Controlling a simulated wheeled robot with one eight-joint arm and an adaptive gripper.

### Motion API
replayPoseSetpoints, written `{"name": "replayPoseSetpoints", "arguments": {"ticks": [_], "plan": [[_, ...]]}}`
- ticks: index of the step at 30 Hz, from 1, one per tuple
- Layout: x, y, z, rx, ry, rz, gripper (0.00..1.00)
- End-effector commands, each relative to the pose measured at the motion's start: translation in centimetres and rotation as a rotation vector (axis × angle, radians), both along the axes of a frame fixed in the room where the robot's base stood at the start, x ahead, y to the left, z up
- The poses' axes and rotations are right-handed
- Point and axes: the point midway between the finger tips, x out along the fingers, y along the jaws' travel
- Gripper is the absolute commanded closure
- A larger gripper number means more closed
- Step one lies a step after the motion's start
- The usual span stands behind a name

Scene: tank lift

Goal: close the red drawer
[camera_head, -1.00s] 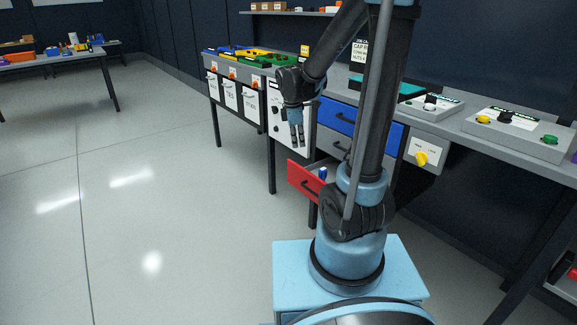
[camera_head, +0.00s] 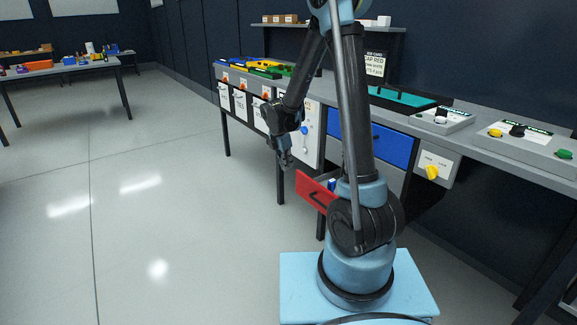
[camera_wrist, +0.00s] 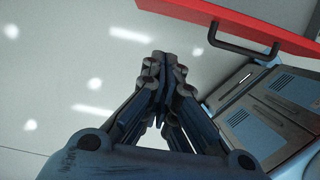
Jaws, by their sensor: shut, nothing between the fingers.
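The red drawer (camera_head: 316,192) stands pulled out below the blue drawer (camera_head: 378,140) in the workbench. A blue object (camera_head: 332,184) shows inside it, partly hidden by my arm. My gripper (camera_head: 287,163) is shut and empty, pointing down just in front and to the left of the red drawer's front. In the wrist view, the red drawer's front edge (camera_wrist: 235,22) and its dark handle (camera_wrist: 240,45) lie beyond and to the right of my gripper (camera_wrist: 160,65). A gap shows between the fingers and the handle.
The workbench top (camera_head: 470,145) holds control boxes and a teal tray (camera_head: 400,98). A panel with a yellow knob (camera_head: 432,172) hangs at the right, and a panel with a blue knob (camera_head: 304,130) lies behind my gripper. The floor at left is clear.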

Motion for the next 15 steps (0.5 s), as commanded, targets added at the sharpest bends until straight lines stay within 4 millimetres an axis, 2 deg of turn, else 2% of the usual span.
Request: {"name": "replayPoseSetpoints", "arguments": {"ticks": [15], "plan": [[1.0,-1.4,-6.7,0.0,0.0,-0.002,1.0]]}}
